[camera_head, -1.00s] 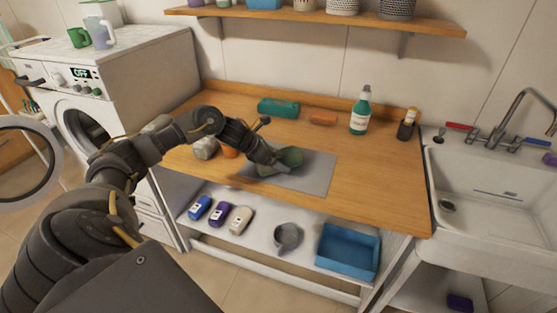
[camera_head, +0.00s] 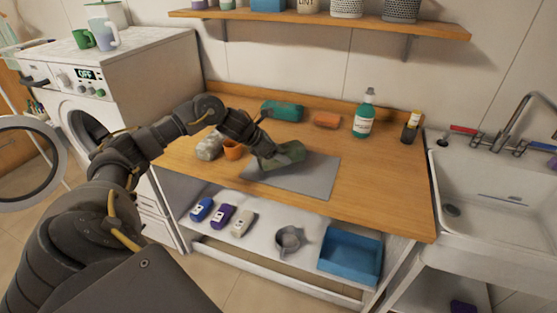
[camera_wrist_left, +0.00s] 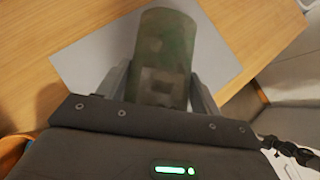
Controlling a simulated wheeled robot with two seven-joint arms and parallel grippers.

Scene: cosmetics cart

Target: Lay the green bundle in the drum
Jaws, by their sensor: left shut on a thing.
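The green bundle (camera_head: 287,155) is a dull green roll at the grey mat on the wooden counter. My left gripper (camera_head: 270,158) is shut on it. In the left wrist view the bundle (camera_wrist_left: 165,55) sits between the two fingers (camera_wrist_left: 160,85), with the mat behind it. I cannot tell whether it still touches the mat. The drum (camera_head: 88,135) is the dark opening in the front of the white washing machine (camera_head: 150,75) at the left. Its round door (camera_head: 28,158) stands open to the left. My right gripper is not in view.
On the counter are a grey bundle (camera_head: 210,147), an orange cup (camera_head: 233,150), a teal bundle (camera_head: 283,110), an orange block (camera_head: 327,120), a green bottle (camera_head: 363,120) and a dark bottle (camera_head: 411,127). The grey mat (camera_head: 315,182) lies near the front edge. A sink (camera_head: 500,190) is at the right.

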